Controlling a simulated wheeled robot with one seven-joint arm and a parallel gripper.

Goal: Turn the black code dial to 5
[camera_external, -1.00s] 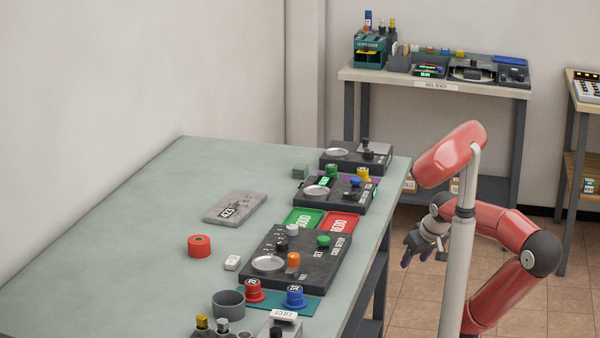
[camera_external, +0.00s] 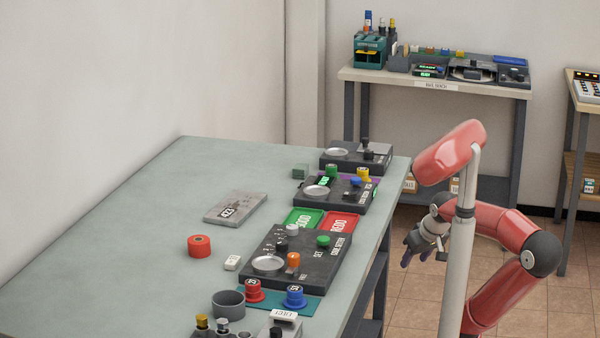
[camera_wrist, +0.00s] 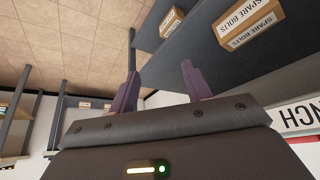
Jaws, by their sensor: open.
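A dark panel (camera_external: 262,283) lies near the right edge of the green table. A black knob (camera_external: 281,246), which looks like the code dial, stands on its left part with small pale marks around it. The mark it points to is too small to read. A grey-white knob (camera_external: 292,230), a green button (camera_external: 323,241), an orange button (camera_external: 293,260) and a silver dish (camera_external: 268,263) are on the same panel. My gripper (camera_external: 412,250) is off the table's right side, apart from the panel. In the wrist view its two purple fingers (camera_wrist: 158,88) are spread and empty.
Red and green trays (camera_external: 338,222) lie behind the panel. Red and blue buttons (camera_external: 295,297) stand in front. A grey plate (camera_external: 236,207) and red roll (camera_external: 199,246) lie to the left. The wrist view shows boxes labelled spare bolts (camera_wrist: 248,22) on a shelf.

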